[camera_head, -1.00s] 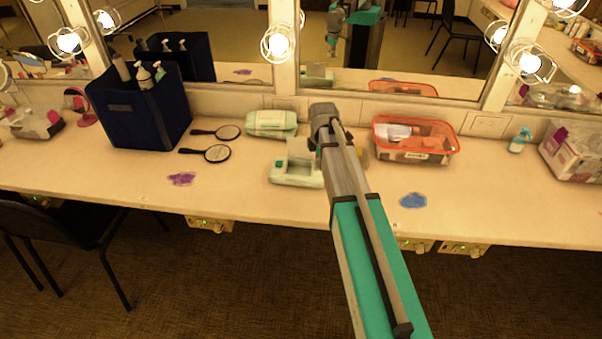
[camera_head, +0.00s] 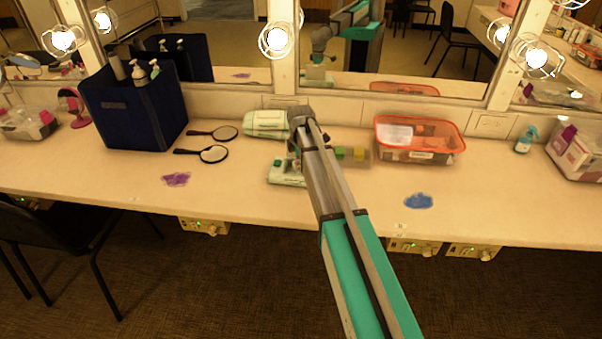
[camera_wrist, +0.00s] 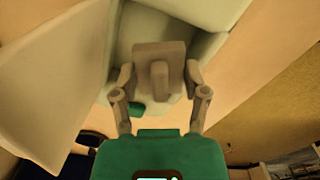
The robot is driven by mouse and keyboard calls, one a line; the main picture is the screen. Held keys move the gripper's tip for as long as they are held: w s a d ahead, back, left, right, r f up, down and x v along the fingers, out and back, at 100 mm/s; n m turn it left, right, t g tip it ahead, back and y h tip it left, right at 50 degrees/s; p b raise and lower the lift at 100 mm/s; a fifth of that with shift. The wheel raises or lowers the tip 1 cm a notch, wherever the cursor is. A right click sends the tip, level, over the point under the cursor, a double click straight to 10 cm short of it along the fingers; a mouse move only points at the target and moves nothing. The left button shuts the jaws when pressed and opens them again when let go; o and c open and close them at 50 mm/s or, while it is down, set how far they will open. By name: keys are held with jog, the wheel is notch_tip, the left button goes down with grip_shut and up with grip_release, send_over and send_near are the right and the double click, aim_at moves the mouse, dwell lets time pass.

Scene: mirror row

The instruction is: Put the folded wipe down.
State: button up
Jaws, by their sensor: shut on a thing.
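My gripper (camera_wrist: 159,72) has its two fingers closed on a grey-brown folded wipe (camera_wrist: 160,58) with a raised ridge. The wipe shows over the open top of a pale box (camera_wrist: 220,52) in the wrist view; whether it touches the box I cannot tell. A large pale panel, perhaps the box's lid (camera_wrist: 50,75), stands at the left. In the head view the pale box (camera_head: 286,180) sits on the counter, partly behind my arm. My gripper and the wipe are hidden there by the arm.
A pale green pack (camera_head: 263,123) lies behind the box. A clear case with yellow and green pieces (camera_head: 352,154) and an orange-rimmed tub (camera_head: 462,143) stand right. Two hand mirrors (camera_head: 213,155) and a navy bin (camera_head: 130,120) are left. The front counter has flat purple (camera_head: 176,180) and blue (camera_head: 418,201) patches.

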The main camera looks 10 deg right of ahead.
dwell(0.3)
jog(key=shift+w+a+f+b, duration=0.15)
jog(key=shift+w+f+b, duration=0.05)
jog(key=shift+f+b, duration=0.2)
jog(key=shift+w+a+f+b, duration=0.1)
jog(key=shift+w+f+b, duration=0.1)
jog(key=shift+f+b, duration=1.4)
jog(key=shift+s+f, duration=0.1)
jog(key=o, duration=0.7)
jog(key=shift+o, duration=0.2)
notch_tip(320, 180, up, 12)
jog(key=p, duration=1.2)
